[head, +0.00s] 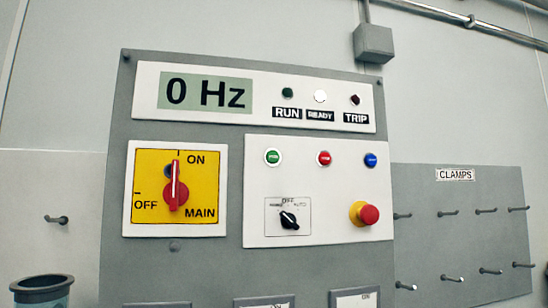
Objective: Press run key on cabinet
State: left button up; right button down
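The grey control cabinet (235,140) stands upright in the middle of the head view. Its display (205,92) reads 0 Hz. The READY lamp (320,96) is lit white, while the RUN lamp (288,93) and the TRIP lamp (355,100) look dark. A green key (273,157), a red key (324,158) and a blue key (370,160) sit in a row on the white panel; their small lettering is too small to read for certain. The red main switch (175,188) points up to ON. Neither of my grippers is in view.
Below the keys are a black selector knob (289,219) and a red emergency stop button (367,214) on a yellow collar. A pegboard marked CLAMPS (460,210) with protruding pegs is at right. A dark-rimmed container (42,284) is at lower left.

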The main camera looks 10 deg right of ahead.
aim_at(272, 156)
jog(key=k, duration=1.35)
jog(key=u, duration=0.7)
jog(key=i, duration=1.8)
jog(key=z, duration=0.6)
